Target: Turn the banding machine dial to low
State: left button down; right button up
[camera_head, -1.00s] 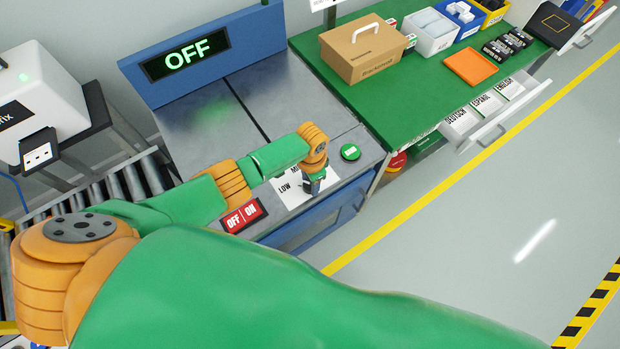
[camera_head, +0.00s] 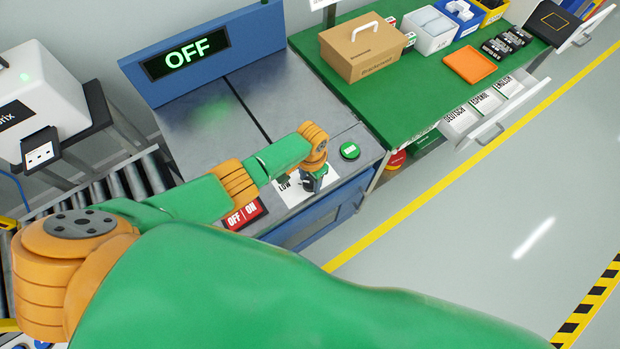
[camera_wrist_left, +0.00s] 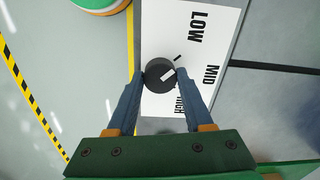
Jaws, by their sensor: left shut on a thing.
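In the left wrist view the pointer slants up and right, toward the side between LOW and MID. My left gripper (camera_wrist_left: 160,78) is shut on the dial, one finger on each side. In the head view my left gripper (camera_head: 313,183) is over the white plate (camera_head: 293,196) and mostly hides the dial; LOW shows beside it. My right gripper is not in view.
The machine's display (camera_head: 187,55) reads OFF. A red OFF/ON switch (camera_head: 243,215) lies left of the plate and a green button (camera_head: 350,151) to its right. A green table (camera_head: 400,110) with a cardboard box (camera_head: 362,48) adjoins. The floor at right is clear.

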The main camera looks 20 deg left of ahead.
aim_at(311, 183)
pick_arm(q)
jog(key=shift+c, duration=1.5)
grip_release()
notch_tip(311, 183, up, 7)
jog(key=p, duration=0.3)
jog(key=shift+r, duration=0.1)
jog(key=shift+d, duration=0.1)
